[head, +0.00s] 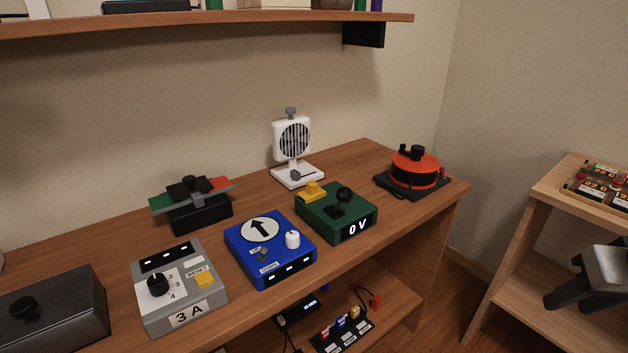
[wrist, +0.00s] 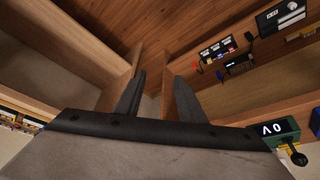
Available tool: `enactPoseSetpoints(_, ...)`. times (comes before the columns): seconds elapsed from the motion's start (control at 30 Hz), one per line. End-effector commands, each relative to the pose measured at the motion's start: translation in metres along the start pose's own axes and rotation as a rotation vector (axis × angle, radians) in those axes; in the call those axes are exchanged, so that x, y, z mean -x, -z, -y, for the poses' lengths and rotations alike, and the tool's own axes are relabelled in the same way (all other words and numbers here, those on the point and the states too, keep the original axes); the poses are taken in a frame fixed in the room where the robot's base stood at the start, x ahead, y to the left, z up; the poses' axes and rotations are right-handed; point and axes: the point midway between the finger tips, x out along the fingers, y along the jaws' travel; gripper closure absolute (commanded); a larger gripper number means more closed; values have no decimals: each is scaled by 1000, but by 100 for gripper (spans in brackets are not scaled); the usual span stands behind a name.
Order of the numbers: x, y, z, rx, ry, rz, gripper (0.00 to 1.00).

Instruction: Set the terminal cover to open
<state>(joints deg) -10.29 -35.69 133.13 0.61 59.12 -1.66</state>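No part is plainly readable as the terminal cover, and I cannot tell its state. A board with red and dark labelled parts (head: 602,184) lies on the wooden stand at the right; its details are too small to read. A dark box with a black knob (head: 55,311) stands at the desk's left end. My gripper (head: 583,301) hangs at the right, in front of the stand and below its top, apart from the board. In the wrist view my gripper (wrist: 157,100) shows two separated fingers with nothing between them.
The desk (head: 356,158) carries a grey dial box (head: 180,286), a blue box (head: 270,249), a green "0V" box (head: 337,213), a white fan (head: 294,140) and a red-orange drum (head: 415,170). A lower shelf holds a switch strip (head: 342,335). The wooden stand (head: 540,225) is beside my gripper.

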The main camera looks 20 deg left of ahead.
Motion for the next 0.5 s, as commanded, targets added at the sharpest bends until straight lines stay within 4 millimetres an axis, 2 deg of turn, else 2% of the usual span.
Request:
enactPoseSetpoints(0.03, 8, 23, 13, 44, 19, 2, 64)
enactPoseSetpoints(0.2, 31, 86, 60, 172, 74, 5, 64)
enactPoseSetpoints(0.37, 50, 139, 114, 295, 126, 7, 64)
enactPoseSetpoints(0.5, 66, 177, 171, 401, 171, 10, 64)
